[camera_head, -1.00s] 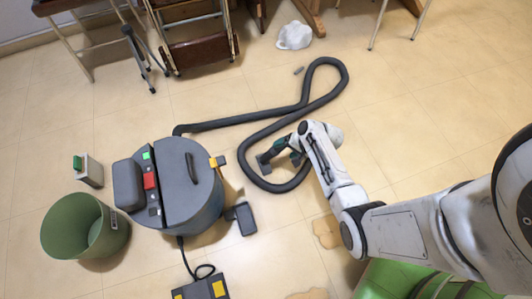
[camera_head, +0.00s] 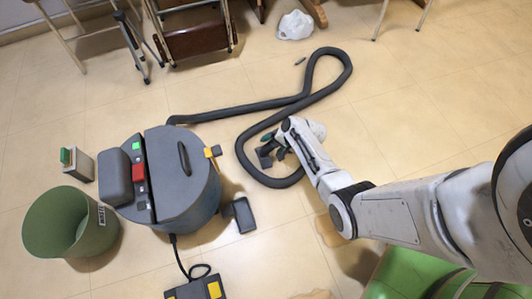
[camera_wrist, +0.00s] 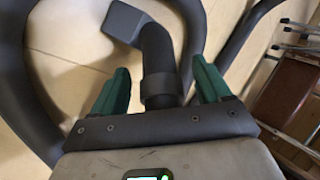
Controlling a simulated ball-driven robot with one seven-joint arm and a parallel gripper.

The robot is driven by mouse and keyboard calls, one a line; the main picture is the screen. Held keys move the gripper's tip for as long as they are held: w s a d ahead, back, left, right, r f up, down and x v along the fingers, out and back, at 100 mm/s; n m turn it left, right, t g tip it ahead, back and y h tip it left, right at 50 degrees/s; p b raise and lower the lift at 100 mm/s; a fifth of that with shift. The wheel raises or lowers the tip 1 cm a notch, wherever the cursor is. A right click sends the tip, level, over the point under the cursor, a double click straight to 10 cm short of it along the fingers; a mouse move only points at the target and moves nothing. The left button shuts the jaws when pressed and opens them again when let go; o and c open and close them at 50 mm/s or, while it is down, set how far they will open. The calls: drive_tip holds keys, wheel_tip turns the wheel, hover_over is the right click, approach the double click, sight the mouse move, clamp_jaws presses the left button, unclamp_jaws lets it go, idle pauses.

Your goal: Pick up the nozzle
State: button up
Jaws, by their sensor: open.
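The dark grey nozzle (camera_wrist: 122,22) lies on the floor inside the hose loop. In the wrist view its wide head is at the upper left, and its tube and collar run down between my fingers. My gripper (camera_wrist: 160,75) is open, with one green finger on each side of the tube; I cannot tell whether either touches it. In the head view my gripper (camera_head: 273,146) is low over the floor inside the loop, and the nozzle (camera_head: 264,157) shows partly at its left side, the rest hidden by my arm.
The grey hose (camera_head: 333,88) loops around my gripper and runs to the vacuum cleaner (camera_head: 196,205) at left. A dark flat piece (camera_head: 241,216) lies beside the cleaner. A green bin (camera_head: 65,228) stands farther left; a white bag (camera_head: 295,25) and furniture are at the back.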

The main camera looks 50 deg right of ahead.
drive_tip(key=shift+b+x, duration=0.35)
drive_tip(key=shift+x, duration=0.7)
drive_tip(key=shift+c, duration=0.2)
drive_tip(key=c, duration=1.2)
drive_tip(key=shift+r, duration=0.25)
